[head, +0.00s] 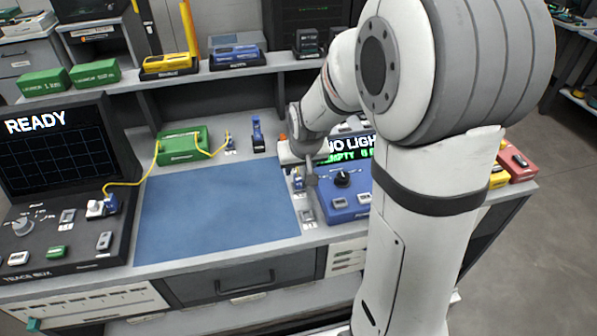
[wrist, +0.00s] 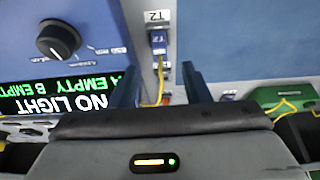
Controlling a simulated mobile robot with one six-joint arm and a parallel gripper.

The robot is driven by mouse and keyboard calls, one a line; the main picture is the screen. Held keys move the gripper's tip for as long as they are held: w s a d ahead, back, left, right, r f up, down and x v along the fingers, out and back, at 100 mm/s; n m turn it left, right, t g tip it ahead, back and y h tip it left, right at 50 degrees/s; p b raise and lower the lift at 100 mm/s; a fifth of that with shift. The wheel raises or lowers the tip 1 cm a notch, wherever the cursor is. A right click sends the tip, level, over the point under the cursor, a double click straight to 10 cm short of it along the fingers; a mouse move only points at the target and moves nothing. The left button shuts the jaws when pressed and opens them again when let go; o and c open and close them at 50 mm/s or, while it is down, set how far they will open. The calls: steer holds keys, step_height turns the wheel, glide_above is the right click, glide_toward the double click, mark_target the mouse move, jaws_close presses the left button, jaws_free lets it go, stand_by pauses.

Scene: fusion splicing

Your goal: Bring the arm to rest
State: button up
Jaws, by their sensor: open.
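My arm rises on the right of the head view and reaches over the bench. My gripper (head: 303,180) is low at the left edge of the blue meter box (head: 347,205), partly hidden by its own links. In the wrist view my gripper (wrist: 162,88) is open, with its two dark fingers apart. A blue connector (wrist: 158,42) with a yellow fibre sits at the port marked T2, in line with the gap between the fingers. Nothing shows gripped. The meter screen (wrist: 65,92) reads NO LIGHT, with A and B EMPTY.
A blue mat (head: 210,210) lies bare on the bench left of my gripper. A trace box (head: 65,150) showing READY stands at the left, with a yellow fibre running to a green case (head: 183,146). A shelf (head: 225,72) with several boxes runs along the back.

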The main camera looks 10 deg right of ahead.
steer(key=shift+s+r, duration=0.25)
steer(key=shift+r, duration=0.3)
steer(key=s+r+p, duration=0.1)
steer(key=s+r, duration=0.2)
steer(key=s, duration=0.4)
steer(key=s+r+g+p, duration=0.1)
steer(key=s+r, duration=0.3)
steer(key=s, duration=0.3)
steer(key=s+r+g+p, duration=0.1)
steer(key=s+r+p, duration=0.1)
steer(key=s+r, duration=0.2)
steer(key=s, duration=0.2)
steer(key=shift+s, duration=0.4)
steer(key=shift+d, duration=0.1)
